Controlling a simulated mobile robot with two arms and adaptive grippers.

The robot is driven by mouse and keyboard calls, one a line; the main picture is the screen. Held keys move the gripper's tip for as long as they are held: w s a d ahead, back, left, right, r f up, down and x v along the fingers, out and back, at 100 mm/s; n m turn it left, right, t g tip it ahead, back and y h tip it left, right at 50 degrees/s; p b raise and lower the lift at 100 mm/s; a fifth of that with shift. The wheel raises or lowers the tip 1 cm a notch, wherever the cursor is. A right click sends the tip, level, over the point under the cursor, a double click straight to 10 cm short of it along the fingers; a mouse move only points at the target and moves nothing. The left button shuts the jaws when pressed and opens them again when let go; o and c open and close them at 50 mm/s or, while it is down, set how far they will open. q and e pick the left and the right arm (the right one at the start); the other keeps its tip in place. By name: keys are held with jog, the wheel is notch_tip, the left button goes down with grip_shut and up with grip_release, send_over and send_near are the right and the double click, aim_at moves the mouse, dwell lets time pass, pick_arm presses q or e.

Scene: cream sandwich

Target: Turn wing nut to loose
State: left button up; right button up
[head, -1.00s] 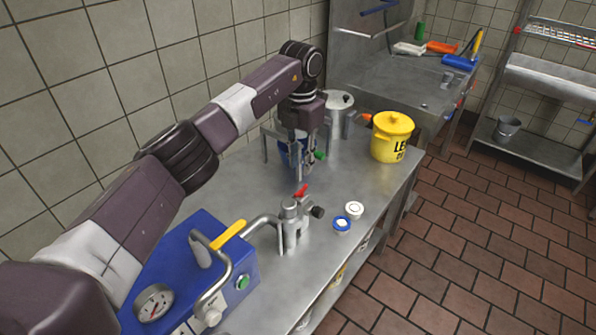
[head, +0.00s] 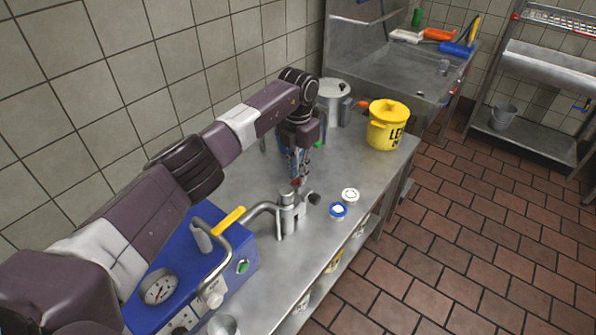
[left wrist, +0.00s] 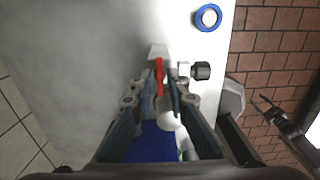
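The red wing nut (head: 296,183) sits on top of an upright metal fitting (head: 287,213) on the steel table. In the left wrist view the wing nut (left wrist: 158,76) shows as a thin red bar between the fingertips. My left gripper (head: 298,179) points down at the top of the fitting. In the left wrist view its fingers (left wrist: 162,82) stand close on both sides of the red bar; whether both touch it I cannot tell. My right gripper (left wrist: 260,103) shows only at the right of the left wrist view, over the floor, with its fingers apart.
A blue machine (head: 200,262) with a gauge and bent pipe stands in front left of the fitting. A yellow bucket (head: 387,128) and a metal pot (head: 334,97) stand behind. The table's right edge is near.

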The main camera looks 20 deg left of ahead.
pick_arm(q)
jog(key=shift+c, duration=1.3)
grip_shut()
pick_arm(e)
jog(key=shift+s+d+f, duration=0.1)
jog(key=shift+s+d, duration=0.35)
jog(key=shift+s, duration=0.4)
